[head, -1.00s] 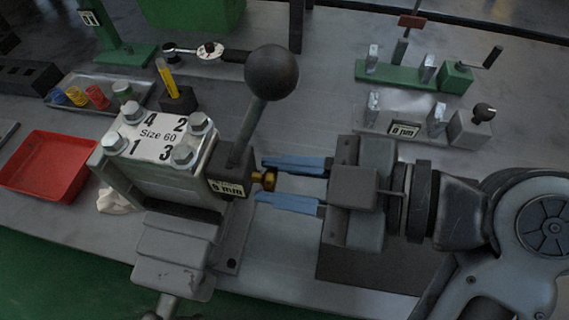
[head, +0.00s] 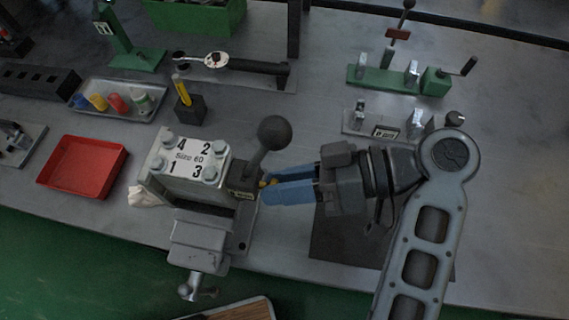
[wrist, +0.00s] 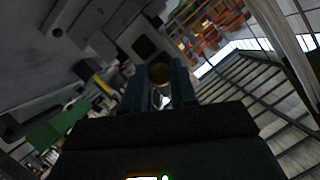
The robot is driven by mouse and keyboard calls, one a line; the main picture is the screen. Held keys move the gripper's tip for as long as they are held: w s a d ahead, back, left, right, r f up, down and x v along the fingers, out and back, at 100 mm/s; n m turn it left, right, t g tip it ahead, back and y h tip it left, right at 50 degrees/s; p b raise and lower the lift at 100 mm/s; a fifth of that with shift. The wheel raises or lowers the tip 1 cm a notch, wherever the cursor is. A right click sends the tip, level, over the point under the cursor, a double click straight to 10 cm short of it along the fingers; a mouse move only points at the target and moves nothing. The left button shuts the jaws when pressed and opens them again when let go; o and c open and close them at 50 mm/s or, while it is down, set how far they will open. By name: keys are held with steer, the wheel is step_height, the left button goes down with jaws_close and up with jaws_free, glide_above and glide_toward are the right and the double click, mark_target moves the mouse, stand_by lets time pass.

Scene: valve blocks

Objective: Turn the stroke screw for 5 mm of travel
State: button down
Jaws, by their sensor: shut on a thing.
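The stroke screw (head: 264,183) is a small brass knob on the right side of the dark lever block (head: 240,176), mostly hidden by my fingers. It also shows as a brass disc in the wrist view (wrist: 159,73), between the fingertips. My gripper (head: 270,187) reaches in from the right, its blue fingers shut on the screw. The lever with a black ball (head: 273,132) rises from the block, tilted right. The block's small label (head: 241,194) is too small to read now. The block joins the "Size 60" valve body (head: 187,157), which sits above a grey vise (head: 200,240).
A red tray (head: 83,167) lies left, with a cup tray (head: 118,100) behind it. A black holder with a yellow marker (head: 187,106) and a torque wrench (head: 230,63) stand behind the valve. Green (head: 397,79) and grey fixtures (head: 385,127) are at back right.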

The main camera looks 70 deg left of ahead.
steer(key=shift+s+d+f+m+g+y+p, duration=0.15)
steer(key=shift+m+g+y+p, duration=0.7)
steer(key=shift+m, duration=4.35)
steer(key=shift+w+a+f+m+g+y+p, duration=0.25)
steer(key=shift+m+g+y, duration=1)
steer(key=shift+m, duration=3.95)
steer(key=shift+s+d+f+m+g+y+p, duration=0.25)
steer(key=shift+m+g+y+p, duration=0.7)
steer(key=shift+m, duration=4.55)
steer(key=c, duration=0.9)
jaws_free()
